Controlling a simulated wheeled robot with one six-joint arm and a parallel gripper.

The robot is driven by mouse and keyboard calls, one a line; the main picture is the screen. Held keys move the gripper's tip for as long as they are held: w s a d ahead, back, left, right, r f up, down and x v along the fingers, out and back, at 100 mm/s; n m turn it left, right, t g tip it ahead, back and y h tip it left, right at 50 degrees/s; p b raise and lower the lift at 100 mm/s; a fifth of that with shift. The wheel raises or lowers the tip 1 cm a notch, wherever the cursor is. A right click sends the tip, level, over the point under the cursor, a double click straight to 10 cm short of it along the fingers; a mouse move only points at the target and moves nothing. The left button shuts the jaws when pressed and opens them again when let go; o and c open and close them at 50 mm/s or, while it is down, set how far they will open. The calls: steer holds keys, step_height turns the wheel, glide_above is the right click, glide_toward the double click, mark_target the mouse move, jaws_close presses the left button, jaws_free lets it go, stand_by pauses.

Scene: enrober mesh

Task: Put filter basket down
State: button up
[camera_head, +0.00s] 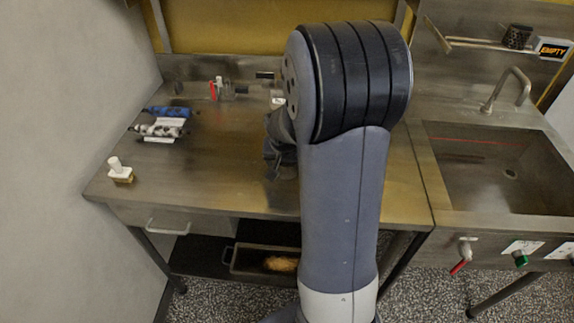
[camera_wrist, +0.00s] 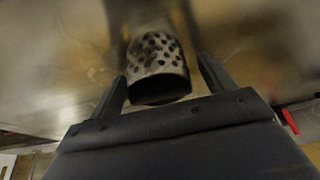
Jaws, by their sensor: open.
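The filter basket (camera_wrist: 157,57), a small metal cylinder pierced with round holes, shows in the wrist view against the steel surface. Its dark open end faces my gripper. My gripper (camera_wrist: 160,80) is open, with one finger on each side of the basket. A gap shows at the right finger; whether the left finger touches is hard to tell. In the head view my gripper (camera_head: 280,150) is low over the steel table, partly behind my arm, and the basket between its fingers is hidden.
The steel table (camera_head: 220,180) has free room at its front left. A red-handled valve (camera_head: 212,90) is at the back. A sink (camera_head: 495,170) is right; a dark perforated cup (camera_head: 517,36) is on the shelf.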

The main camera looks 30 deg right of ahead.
steer(key=shift+c, duration=0.5)
steer(key=c, duration=1.2)
